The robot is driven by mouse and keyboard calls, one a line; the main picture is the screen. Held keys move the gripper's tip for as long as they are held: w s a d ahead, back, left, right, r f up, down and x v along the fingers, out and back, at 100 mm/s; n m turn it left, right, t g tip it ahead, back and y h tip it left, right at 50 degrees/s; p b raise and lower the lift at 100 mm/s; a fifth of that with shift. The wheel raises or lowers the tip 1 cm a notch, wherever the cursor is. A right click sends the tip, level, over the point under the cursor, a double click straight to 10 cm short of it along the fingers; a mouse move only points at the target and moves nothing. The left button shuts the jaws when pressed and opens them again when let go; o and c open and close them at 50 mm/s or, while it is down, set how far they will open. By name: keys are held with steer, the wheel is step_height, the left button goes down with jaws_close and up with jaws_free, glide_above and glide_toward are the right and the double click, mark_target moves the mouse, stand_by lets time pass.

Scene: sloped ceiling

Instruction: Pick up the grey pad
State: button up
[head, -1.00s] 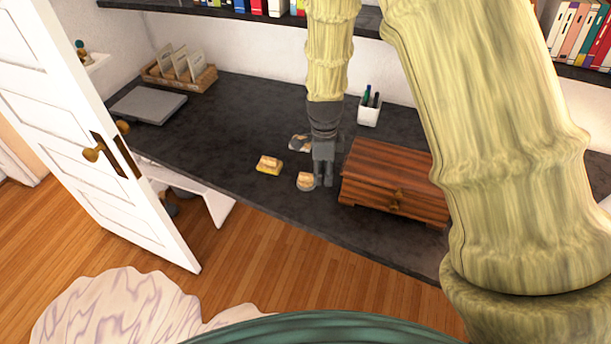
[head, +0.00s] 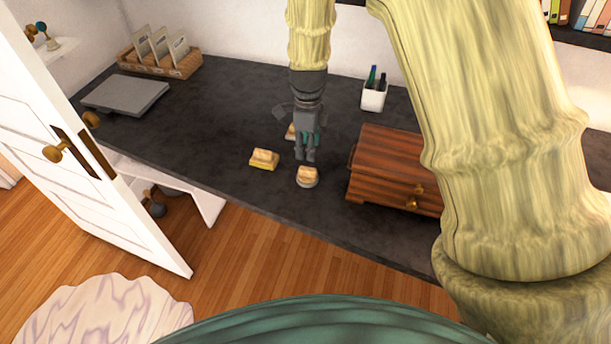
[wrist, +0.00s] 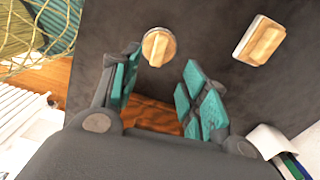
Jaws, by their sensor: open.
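A round pad (head: 307,181) with a grey base and a pale wooden grip lies on the dark desk, just below my gripper (head: 306,157) in the head view. In the wrist view the round pad (wrist: 157,47) shows just beyond the fingertips, roughly in line with the gap. A second pad (head: 290,132), partly hidden behind my gripper, shows in the wrist view as a rectangular pad (wrist: 258,40) with a pale base. I cannot tell for certain which is the grey pad. My gripper is open and empty, pointing down.
A yellow-based pad (head: 264,160) lies to the left. A wooden drawer box (head: 395,170) stands close on the right, with a white pen cup (head: 374,97) behind it. A closed grey laptop (head: 125,95) and a card rack (head: 160,62) are at the far left.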

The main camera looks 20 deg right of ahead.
glide_above(308, 168)
step_height(308, 168, down, 4)
steer(key=shift+f+p, duration=0.1)
steer(key=shift+p, duration=0.35)
steer(key=shift+s+a+f+p, duration=0.1)
steer(key=shift+f+p, duration=0.85)
steer(key=shift+f, duration=0.7)
steer(key=shift+f+p, duration=0.3)
steer(key=shift+f, duration=1.1)
jaws_close()
